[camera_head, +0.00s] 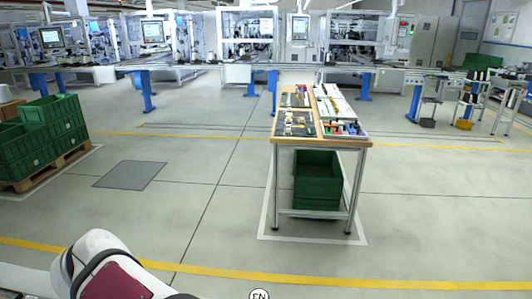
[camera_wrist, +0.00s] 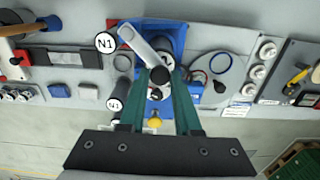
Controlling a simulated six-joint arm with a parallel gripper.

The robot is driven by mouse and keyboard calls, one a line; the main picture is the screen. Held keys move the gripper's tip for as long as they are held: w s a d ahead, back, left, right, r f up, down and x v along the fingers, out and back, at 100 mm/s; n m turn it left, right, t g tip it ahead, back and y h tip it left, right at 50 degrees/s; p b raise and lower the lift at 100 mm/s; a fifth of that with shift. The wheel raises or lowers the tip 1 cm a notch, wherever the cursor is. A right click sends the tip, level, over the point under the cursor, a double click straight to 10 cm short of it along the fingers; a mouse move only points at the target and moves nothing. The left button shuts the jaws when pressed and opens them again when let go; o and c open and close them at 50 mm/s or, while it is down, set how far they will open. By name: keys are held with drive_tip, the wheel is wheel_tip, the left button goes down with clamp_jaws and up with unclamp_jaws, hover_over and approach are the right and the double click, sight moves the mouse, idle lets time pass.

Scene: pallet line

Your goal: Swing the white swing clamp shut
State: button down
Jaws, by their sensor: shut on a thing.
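In the wrist view, the white swing clamp (camera_wrist: 141,45) is a pale bar running diagonally from the upper left down to a dark and silver pivot area. It sits over a blue fixture (camera_wrist: 171,37). My gripper (camera_wrist: 160,73) has two long green fingers, with their tips on either side of the clamp's lower end. It is shut on the clamp; the exact contact is partly hidden. The clamp and my gripper do not show in the head view.
Around the fixture lie a yellow knob (camera_wrist: 154,123), a blue ring (camera_wrist: 220,64), white round parts (camera_wrist: 267,50), a hammer (camera_wrist: 28,27) and an N1 label (camera_wrist: 106,41). In the head view, a workbench (camera_head: 322,141) stands over a green crate (camera_head: 317,178); open floor surrounds it.

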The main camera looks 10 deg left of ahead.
drive_tip(key=shift+w, duration=0.1)
drive_tip(key=c, duration=0.6)
unclamp_jaws()
drive_tip(key=shift+r, duration=0.1)
wheel_tip(320, 180, up, 16)
drive_tip(key=shift+f, duration=0.2)
drive_tip(key=shift+d, duration=0.1)
